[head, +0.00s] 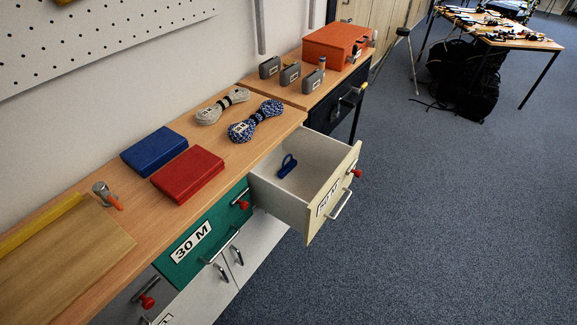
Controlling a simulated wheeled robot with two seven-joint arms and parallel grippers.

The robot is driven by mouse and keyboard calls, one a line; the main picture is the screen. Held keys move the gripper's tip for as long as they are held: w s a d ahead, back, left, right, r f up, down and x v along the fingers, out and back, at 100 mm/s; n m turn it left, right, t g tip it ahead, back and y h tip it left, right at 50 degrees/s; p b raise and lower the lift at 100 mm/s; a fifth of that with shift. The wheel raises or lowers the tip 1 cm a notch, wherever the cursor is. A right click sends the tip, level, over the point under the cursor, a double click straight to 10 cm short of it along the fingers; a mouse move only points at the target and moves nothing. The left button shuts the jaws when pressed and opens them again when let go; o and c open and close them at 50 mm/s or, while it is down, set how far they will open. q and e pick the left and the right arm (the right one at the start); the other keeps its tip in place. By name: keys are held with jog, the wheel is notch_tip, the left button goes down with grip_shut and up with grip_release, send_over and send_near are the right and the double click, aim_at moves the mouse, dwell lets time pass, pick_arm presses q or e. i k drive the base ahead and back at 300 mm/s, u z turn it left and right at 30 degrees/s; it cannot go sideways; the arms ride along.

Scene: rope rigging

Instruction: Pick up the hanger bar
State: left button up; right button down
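I cannot tell for sure which thing is the hanger bar. A long yellow bar (40,223) lies at the lower left along the back edge of a wooden board on the counter. A small blue looped piece (287,166) lies in the open cream drawer (333,197). A grey upright strip (260,26) is on the wall. Neither of my grippers is in view.
The wooden counter (218,142) holds a blue book (154,150), a red book (187,174), a grey rope bundle (222,106) and a blue rope bundle (256,121). An orange case (336,44) stands beyond. The open drawer juts into free floor (430,200).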

aim_at(290, 166)
jog(key=z, duration=1.7)
jog(key=i, duration=4.9)
jog(key=u, duration=4.15)
jog(key=i, duration=1.1)
jog(key=z, duration=0.05)
